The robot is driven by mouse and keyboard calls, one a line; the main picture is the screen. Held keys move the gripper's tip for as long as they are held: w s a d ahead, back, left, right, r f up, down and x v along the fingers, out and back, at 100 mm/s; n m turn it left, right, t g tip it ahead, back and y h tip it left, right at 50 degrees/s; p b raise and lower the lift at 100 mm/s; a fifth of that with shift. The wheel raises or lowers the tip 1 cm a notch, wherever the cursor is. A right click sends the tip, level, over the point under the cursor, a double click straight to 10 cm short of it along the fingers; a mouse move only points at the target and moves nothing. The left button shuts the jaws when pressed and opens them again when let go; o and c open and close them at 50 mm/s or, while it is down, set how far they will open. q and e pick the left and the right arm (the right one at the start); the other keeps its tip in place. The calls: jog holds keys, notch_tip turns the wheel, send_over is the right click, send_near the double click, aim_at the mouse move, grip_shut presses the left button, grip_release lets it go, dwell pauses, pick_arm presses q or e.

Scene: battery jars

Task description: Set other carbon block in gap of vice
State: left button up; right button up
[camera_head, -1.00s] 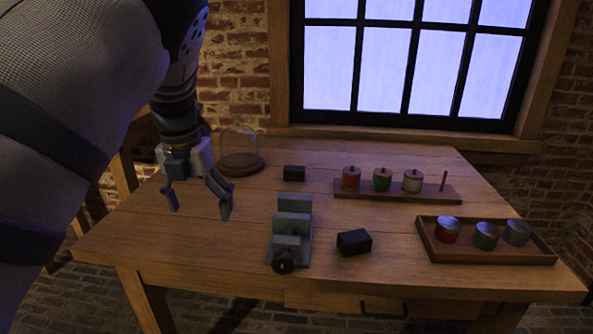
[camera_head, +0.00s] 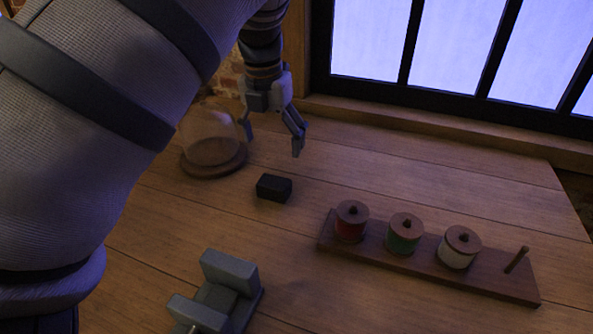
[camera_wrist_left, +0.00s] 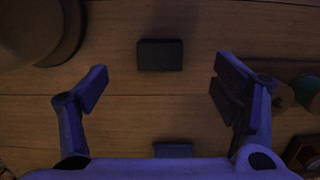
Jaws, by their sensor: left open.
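A black carbon block (camera_head: 273,188) lies on the table between the glass dome and the rack. It also shows in the left wrist view (camera_wrist_left: 160,55), ahead of and between the spread fingers. My left gripper (camera_head: 272,144) is open and empty, above the table near the block and apart from it. Its two fingers spread wide in the left wrist view (camera_wrist_left: 163,79). The grey vice (camera_head: 228,272) stands at the front, partly cut off by the lower picture edge. Its gap looks empty in the part that shows. My right gripper is not in view.
A glass dome on a round wooden base (camera_head: 214,163) stands left of the block, close to my left gripper. A wooden rack (camera_head: 395,259) with red, green and white spools and a bare peg stands to the right. The table between block and vice is clear.

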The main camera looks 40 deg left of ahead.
aim_at(274, 181)
pick_arm(q)
jog(key=f, duration=0.7)
jog(key=s+f, duration=0.1)
jog(key=f, duration=0.2)
jog(key=shift+d+f, duration=0.1)
jog(key=shift+f, duration=0.3)
jog(key=shift+w+f, duration=0.2)
jog(key=shift+f, duration=0.15)
jog(key=c, duration=1.4)
jog(key=shift+r, duration=0.2)
jog(key=shift+c, duration=0.6)
